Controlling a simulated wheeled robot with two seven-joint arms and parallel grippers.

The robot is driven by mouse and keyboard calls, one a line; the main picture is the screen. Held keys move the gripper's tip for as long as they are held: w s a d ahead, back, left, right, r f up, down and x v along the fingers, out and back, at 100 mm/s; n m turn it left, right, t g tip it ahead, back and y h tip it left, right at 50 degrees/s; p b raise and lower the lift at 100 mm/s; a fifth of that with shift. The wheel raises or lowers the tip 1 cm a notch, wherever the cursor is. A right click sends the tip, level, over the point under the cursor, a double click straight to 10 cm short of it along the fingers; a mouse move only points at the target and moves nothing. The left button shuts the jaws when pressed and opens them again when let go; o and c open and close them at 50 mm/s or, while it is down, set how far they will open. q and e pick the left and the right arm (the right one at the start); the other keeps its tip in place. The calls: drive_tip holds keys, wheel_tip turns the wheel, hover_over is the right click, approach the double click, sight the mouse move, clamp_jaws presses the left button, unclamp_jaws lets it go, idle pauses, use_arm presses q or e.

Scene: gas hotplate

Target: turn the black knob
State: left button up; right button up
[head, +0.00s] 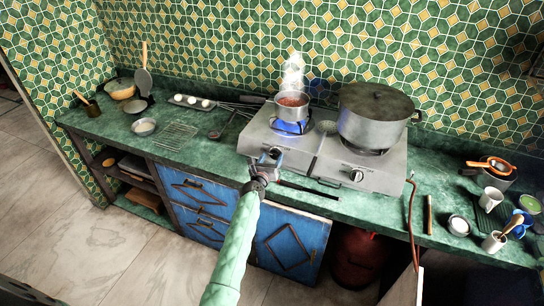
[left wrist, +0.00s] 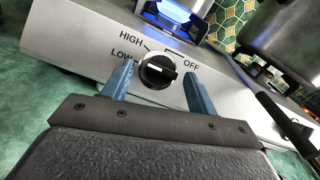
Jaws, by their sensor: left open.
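The black knob (left wrist: 157,70) is on the sloped silver front of the gas hotplate (head: 300,150), with the labels HIGH, LOW and OFF around it in the left wrist view. A pale bar crosses its face. My left gripper (head: 269,158) is in front of the hotplate's left half and hides this knob in the head view. In the left wrist view its two blue fingers (left wrist: 158,80) are open, one on each side of the knob, with gaps visible. A second black knob (head: 357,175) is on the right half. My right gripper is not in view.
A blue flame (head: 290,127) burns under a small pot (head: 291,105) on the left burner. A large lidded pot (head: 375,113) stands on the right one. Cups (head: 492,199) and utensils crowd the right counter. A wire rack (head: 174,135) lies left.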

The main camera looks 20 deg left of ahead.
use_arm(q)
drive_tip(key=shift+w, duration=0.5)
drive_tip(key=c, duration=0.9)
drive_tip(key=shift+f, duration=0.1)
